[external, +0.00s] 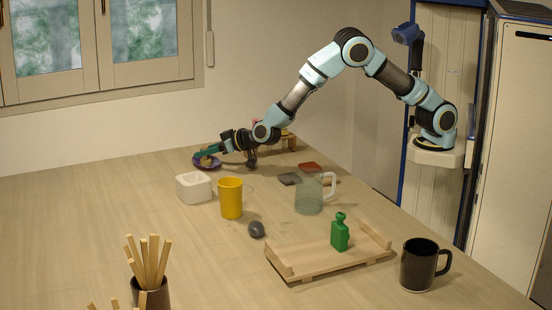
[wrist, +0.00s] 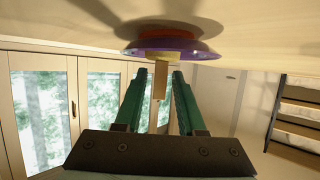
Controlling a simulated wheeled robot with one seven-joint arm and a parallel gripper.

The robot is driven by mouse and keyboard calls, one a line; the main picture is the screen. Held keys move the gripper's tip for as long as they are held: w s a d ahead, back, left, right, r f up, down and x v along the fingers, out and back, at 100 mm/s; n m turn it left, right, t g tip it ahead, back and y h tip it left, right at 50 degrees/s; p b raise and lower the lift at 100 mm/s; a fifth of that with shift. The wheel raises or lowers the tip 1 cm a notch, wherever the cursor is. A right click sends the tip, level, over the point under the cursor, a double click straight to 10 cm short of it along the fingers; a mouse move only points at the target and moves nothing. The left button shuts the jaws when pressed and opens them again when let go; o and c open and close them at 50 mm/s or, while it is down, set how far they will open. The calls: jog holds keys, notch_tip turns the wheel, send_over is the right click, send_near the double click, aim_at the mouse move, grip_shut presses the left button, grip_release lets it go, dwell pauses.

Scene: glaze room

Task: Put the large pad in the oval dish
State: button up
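A yellowish block (wrist: 163,56) is at the dish, with a narrow tan part (wrist: 160,82) reaching back between my fingers. I cannot tell whether this is the large pad. My gripper (external: 207,151) is at the dish; in the wrist view its green fingers (wrist: 159,72) stand apart, with a gap on both sides of the tan part. Flat dark grey (external: 289,179) and red-brown (external: 310,167) pieces lie right of my gripper.
A white square bowl (external: 194,188), a yellow cup (external: 230,198) and a clear jug (external: 308,196) stand nearer. A dark stone-like thing (external: 256,230), a wooden tray (external: 300,265) with a green bottle (external: 340,235), and a black mug (external: 416,266) are nearer still.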

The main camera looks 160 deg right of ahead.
jog(key=shift+o, duration=0.3)
jog(key=shift+r, duration=0.15)
jog(key=b+v, duration=0.2)
jog(key=v, duration=1)
jog(key=shift+b, duration=0.35)
jog(key=shift+a, duration=0.1)
